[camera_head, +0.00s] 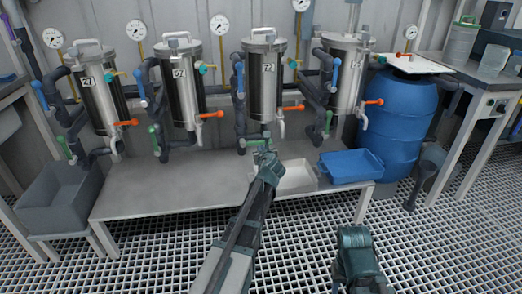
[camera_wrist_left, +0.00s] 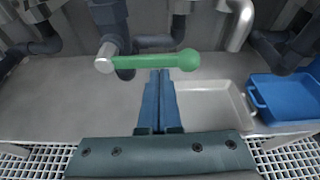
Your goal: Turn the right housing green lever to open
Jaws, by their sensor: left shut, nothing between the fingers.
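Several steel housings stand in a row behind the table. The rightmost housing (camera_head: 345,75) has a green lever (camera_head: 328,121) low on its dark pipe, pointing upward. The third housing (camera_head: 266,85) has a green lever (camera_head: 254,142) below it, lying roughly level. In the left wrist view a green lever (camera_wrist_left: 155,63) runs crosswise from its metal pivot at left to a round knob at right. My left gripper (camera_head: 263,150) is shut and empty, its fingertips (camera_wrist_left: 160,73) just below this lever; contact is unclear. A dark teal part of my right arm shows at lower right; its fingers cannot be made out.
A pale shallow tray (camera_head: 297,178) and a blue tray (camera_head: 350,166) lie at the table's right end. A blue barrel (camera_head: 398,120) stands beyond it. Orange levers and pipes crowd the housings. The left part of the tabletop (camera_head: 170,190) is clear.

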